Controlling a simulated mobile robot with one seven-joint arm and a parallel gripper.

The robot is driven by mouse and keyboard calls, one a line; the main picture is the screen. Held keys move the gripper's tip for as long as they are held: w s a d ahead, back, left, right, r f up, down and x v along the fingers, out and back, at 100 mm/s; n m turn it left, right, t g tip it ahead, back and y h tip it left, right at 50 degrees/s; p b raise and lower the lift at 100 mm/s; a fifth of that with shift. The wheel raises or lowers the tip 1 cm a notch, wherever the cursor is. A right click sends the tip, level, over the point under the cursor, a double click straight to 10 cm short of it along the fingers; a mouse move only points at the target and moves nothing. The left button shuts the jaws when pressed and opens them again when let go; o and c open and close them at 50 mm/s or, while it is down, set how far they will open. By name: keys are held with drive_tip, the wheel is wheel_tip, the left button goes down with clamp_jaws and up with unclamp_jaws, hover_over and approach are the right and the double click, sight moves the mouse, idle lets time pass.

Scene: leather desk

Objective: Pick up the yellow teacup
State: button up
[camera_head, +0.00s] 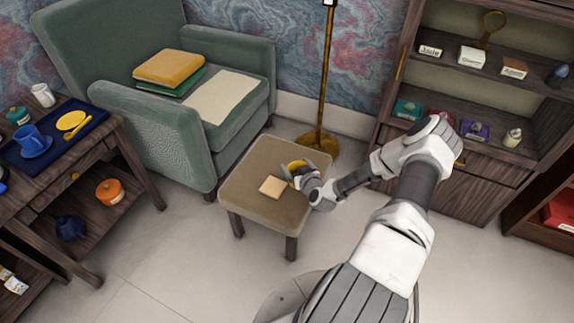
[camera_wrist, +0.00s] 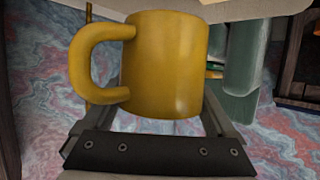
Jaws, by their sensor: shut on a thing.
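The yellow teacup (camera_wrist: 165,62) fills the middle of the wrist view, with its handle on the left. My gripper (camera_wrist: 150,125) is shut on it, with a finger on each side of its body. In the head view, a small part of the yellow teacup (camera_head: 296,165) shows at my gripper (camera_head: 298,177), over the back right part of the beige stool (camera_head: 245,190). My gripper hides much of the cup there. I cannot tell whether the cup touches the stool top.
A cream square block (camera_head: 272,187) lies on the stool beside my gripper. A green armchair (camera_head: 160,130) stands behind left, a brass lamp pole (camera_head: 325,80) behind, and a shelf cabinet (camera_head: 470,190) at right. A desk (camera_head: 95,150) with a blue cup (camera_head: 33,140) is at left.

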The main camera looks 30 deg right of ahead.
drive_tip(key=shift+s+d+r+p, duration=0.25)
drive_tip(key=shift+s+d+r, duration=0.5)
drive_tip(key=shift+s, duration=0.1)
drive_tip(key=shift+s+d+r+p, duration=0.25)
drive_tip(key=shift+s+d+r, duration=0.4)
drive_tip(key=shift+s+d, duration=0.15)
drive_tip(key=shift+s+r, duration=0.1)
idle(0.7)
